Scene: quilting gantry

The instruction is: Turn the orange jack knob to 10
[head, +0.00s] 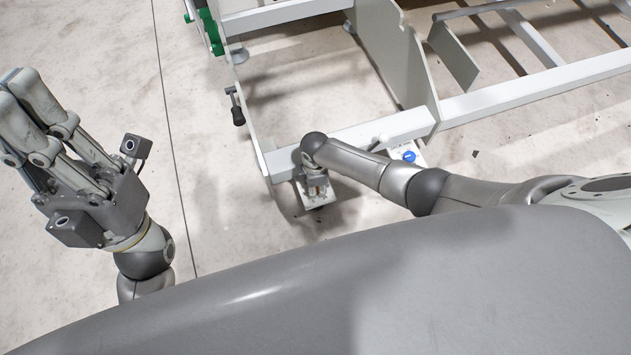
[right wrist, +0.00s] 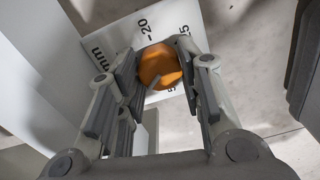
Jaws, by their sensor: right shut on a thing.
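The round orange jack knob (right wrist: 160,67) sits on a white scale plate (right wrist: 128,30) in the right wrist view. The plate carries black marks, with "mm" and "20" legible; other figures are partly covered. A pale pointer lies across the knob's lower edge; which figure it meets I cannot tell. My right gripper (right wrist: 164,72) is shut on the knob, one finger at each side. In the head view my right gripper (head: 316,187) points down over the plate, hiding the knob. My left gripper (head: 25,95) is raised at the left, away from the knob; its finger gap is unclear.
A white frame beam (head: 350,135) runs just behind the right gripper, with an upright grey panel (head: 400,55) beyond. A black-handled crank (head: 237,112) hangs at the frame's left. Floor at left is clear.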

